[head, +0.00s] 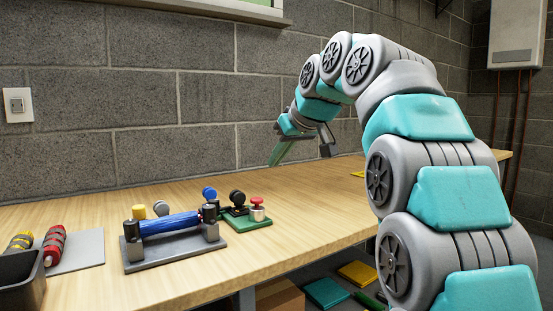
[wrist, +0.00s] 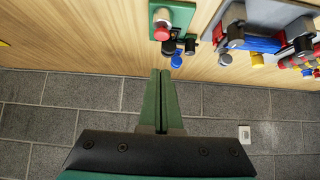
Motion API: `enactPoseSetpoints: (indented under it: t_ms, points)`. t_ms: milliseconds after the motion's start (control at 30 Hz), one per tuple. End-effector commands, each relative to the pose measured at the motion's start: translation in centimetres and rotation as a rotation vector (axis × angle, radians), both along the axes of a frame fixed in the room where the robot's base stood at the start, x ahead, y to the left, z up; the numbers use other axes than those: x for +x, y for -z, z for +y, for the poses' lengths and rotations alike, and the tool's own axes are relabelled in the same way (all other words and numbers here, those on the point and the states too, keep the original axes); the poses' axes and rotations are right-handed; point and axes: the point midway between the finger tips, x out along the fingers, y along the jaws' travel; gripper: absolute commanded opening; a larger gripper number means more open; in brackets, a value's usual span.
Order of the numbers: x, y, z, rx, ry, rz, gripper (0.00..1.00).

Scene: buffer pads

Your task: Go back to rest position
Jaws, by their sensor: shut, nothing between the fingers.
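My gripper (head: 279,152) is raised above the far part of the wooden table, near the block wall, with my arm arching over from the right. In the wrist view its two green fingers (wrist: 160,75) lie side by side, shut, with nothing between them. The fingers are apart from the table and from the objects on it.
A green base (head: 256,221) with a red-topped piece (head: 257,203) stands mid-table. Left of it, a grey stand (head: 176,248) carries a blue ribbed roller (head: 168,224). A red roller (head: 54,246) and dark bin (head: 22,284) are far left. The table's right side (head: 325,205) is mostly clear.

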Motion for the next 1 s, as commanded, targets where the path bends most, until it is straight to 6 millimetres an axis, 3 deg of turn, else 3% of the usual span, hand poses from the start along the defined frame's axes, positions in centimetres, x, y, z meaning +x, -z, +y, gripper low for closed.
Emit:
enactPoseSetpoints:
  t_ms: [633,767,1000]
  points:
    - [-0.4,0.7,-0.4,0.000,0.014,0.024,0.00]
    - [-2.0,2.9,-1.5,-0.007,0.055,0.090,0.00]
    - [-7.0,9.7,-4.4,-0.032,0.166,0.272,0.00]
